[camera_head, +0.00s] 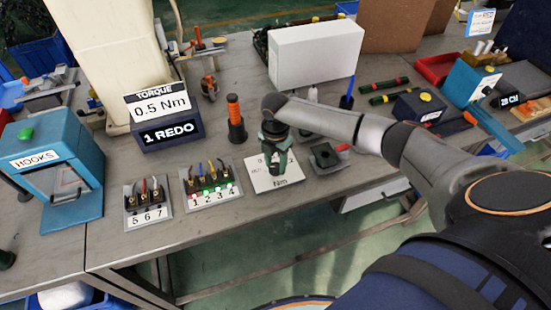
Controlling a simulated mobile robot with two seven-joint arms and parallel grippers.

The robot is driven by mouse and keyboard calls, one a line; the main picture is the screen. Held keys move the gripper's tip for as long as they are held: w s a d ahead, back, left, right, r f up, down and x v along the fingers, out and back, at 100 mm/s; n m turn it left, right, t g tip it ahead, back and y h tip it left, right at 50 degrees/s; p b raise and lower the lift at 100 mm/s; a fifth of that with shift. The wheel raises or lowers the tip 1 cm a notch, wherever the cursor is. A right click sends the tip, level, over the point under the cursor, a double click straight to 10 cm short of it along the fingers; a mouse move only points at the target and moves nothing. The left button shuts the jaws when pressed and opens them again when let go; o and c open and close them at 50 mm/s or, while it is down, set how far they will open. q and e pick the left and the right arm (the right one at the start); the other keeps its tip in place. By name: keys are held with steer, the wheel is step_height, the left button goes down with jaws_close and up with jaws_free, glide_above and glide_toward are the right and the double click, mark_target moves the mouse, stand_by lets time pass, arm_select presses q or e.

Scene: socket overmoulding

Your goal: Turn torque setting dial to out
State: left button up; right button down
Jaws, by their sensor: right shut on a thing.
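The torque setting dial sits on a white plate (283,183) marked "Nm" on the table; the dial itself is almost wholly hidden behind my right gripper. My right gripper (277,166) points down over the middle of this plate and is shut on the dial. Its wrist covers most of the scale, so the dial's setting cannot be read. The torque display (157,105) behind reads "0.5 Nm", with "1 REDO" on the box below it. My left gripper is not in view.
Socket blocks numbered 1 to 4 (210,197) and 5 to 7 (148,219) lie left of the plate. A black block (324,156) is close on its right. An orange-handled tool (235,112) stands behind. The teal HOOKS box (58,165) is far left.

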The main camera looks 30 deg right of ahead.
mark_target(275, 167)
steer(key=shift+c, duration=1.9)
jaws_free()
step_height(275, 167, up, 12)
steer(key=shift+r, duration=0.25)
